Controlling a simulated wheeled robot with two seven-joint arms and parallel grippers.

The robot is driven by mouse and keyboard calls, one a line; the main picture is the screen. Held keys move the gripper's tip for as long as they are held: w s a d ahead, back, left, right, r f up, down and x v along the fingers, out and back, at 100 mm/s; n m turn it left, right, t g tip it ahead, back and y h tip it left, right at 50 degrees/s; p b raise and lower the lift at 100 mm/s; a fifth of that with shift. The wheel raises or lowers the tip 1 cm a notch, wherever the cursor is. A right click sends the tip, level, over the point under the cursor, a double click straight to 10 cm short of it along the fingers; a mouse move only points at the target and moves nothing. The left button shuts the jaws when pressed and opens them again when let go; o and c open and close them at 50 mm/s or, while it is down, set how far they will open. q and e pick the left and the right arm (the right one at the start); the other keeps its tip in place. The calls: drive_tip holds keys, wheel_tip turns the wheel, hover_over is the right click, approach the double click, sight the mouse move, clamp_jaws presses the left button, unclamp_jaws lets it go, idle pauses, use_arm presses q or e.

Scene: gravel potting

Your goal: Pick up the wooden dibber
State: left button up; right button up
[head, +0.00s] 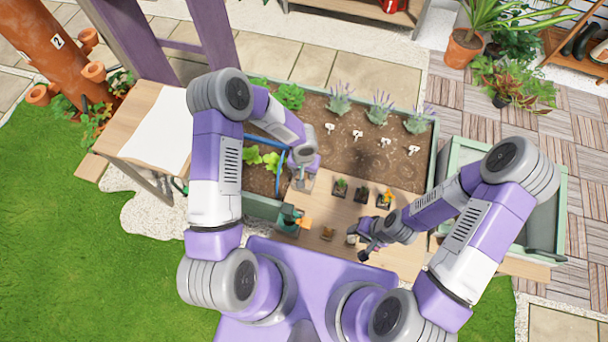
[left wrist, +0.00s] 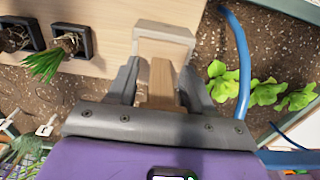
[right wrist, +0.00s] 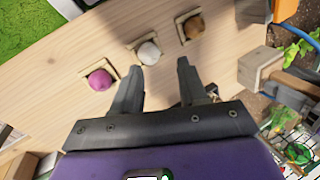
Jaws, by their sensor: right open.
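My left gripper (head: 303,168) points down at the boundary of the planting bed and the wooden work surface (head: 335,208). In the left wrist view, a brown wooden handle-like piece (left wrist: 161,82) lies between its fingers, with a pale, squared metal-looking part (left wrist: 165,32) beyond it. I cannot tell whether the fingers touch this piece, or whether it is the dibber. My right gripper (head: 362,247) is open and empty above the front of the work surface.
Small potted plants (head: 361,194) stand further back. A blue tube (left wrist: 243,60) and leafy seedlings (left wrist: 262,90) are beside my left gripper.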

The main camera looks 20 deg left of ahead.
use_arm(q)
drive_tip(key=c, duration=0.7)
